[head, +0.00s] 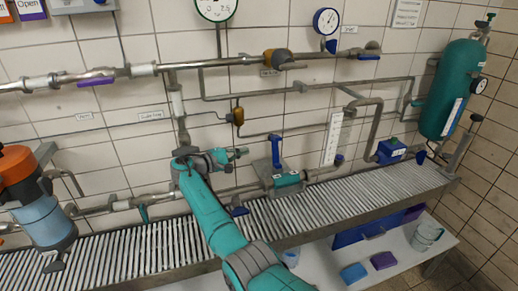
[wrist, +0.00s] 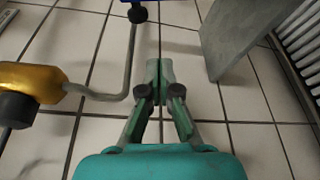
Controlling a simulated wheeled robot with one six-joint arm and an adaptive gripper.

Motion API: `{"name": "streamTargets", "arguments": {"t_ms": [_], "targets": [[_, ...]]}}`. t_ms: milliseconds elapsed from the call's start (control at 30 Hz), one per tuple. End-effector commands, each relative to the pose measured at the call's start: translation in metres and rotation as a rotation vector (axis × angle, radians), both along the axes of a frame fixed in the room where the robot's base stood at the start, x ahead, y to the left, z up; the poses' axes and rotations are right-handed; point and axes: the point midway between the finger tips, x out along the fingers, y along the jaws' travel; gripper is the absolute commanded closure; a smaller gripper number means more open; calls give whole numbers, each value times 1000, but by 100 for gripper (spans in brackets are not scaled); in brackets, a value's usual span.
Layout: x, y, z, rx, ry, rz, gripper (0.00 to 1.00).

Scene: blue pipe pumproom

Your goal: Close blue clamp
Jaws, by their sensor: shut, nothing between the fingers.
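A blue upright handle (head: 276,151) stands on a teal block (head: 287,182) on the lower pipe; it looks like the blue clamp, and the handle points up. My gripper (head: 242,153) is just left of this handle, apart from it, in front of the tiled wall. In the wrist view my gripper (wrist: 160,72) has its fingertips together, with nothing between them. A blue part (wrist: 139,3) is cut off at the top edge of the wrist view; I cannot tell what it belongs to.
A brass fitting (wrist: 32,82) with a thin bent pipe is at left in the wrist view. A grey plate (wrist: 229,37) is at upper right. The slatted shelf (head: 345,200) runs below the pipes. A teal cylinder (head: 449,90) hangs at right.

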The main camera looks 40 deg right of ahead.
Motion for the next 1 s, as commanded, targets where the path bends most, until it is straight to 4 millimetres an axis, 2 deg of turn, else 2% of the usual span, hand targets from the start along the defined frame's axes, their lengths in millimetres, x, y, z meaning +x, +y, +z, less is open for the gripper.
{"name": "streamTargets", "arguments": {"t_ms": [400,667,1000], "targets": [[2,-64,-6,0,0,0,100],[4,-97,-9,0,0,1,100],[-13,-90,-5,1,-2,3,100]]}}
